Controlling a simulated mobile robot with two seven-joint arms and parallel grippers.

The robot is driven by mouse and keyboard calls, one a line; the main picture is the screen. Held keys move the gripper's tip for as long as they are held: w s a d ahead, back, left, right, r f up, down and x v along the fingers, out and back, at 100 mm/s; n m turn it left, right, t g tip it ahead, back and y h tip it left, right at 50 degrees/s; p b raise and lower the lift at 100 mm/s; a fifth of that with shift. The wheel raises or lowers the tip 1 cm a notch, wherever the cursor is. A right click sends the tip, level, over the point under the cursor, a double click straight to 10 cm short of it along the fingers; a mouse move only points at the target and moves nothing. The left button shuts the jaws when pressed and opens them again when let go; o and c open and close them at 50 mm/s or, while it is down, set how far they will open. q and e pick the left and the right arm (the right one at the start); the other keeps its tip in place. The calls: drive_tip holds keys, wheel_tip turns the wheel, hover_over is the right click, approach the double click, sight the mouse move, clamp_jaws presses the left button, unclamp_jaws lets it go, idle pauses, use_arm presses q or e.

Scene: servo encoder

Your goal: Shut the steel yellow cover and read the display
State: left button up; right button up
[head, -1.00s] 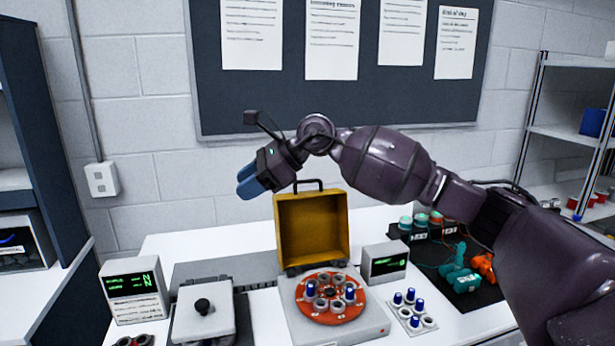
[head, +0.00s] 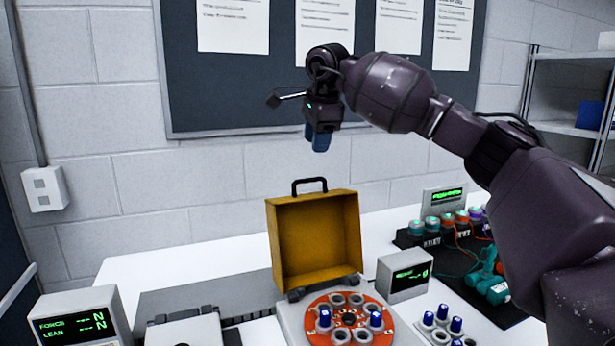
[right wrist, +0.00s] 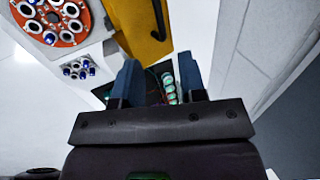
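The yellow cover (head: 315,240) stands open and upright at the back of its base, its hollow inside facing me and a black handle on top. Below it is an orange disc (head: 349,318) with several rings and blue-topped pegs. A small display box (head: 405,275) with green digits stands right of the cover. My left gripper is out of view.
A peg tray (head: 442,325) sits right of the disc. A black mat (head: 455,262) with teal items and cables lies farther right, a green-lit display (head: 444,199) behind it. A grey lidded box (head: 185,328) stands left. The wall (head: 200,190) rises behind the table.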

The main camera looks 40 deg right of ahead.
hover_over(311, 195)
drive_tip(key=f, duration=0.6)
drive_tip(key=f+b, duration=0.1)
drive_tip(key=f, duration=0.2)
drive_tip(key=shift+w+d, duration=0.15)
drive_tip(key=shift+d, duration=0.1)
clamp_jaws()
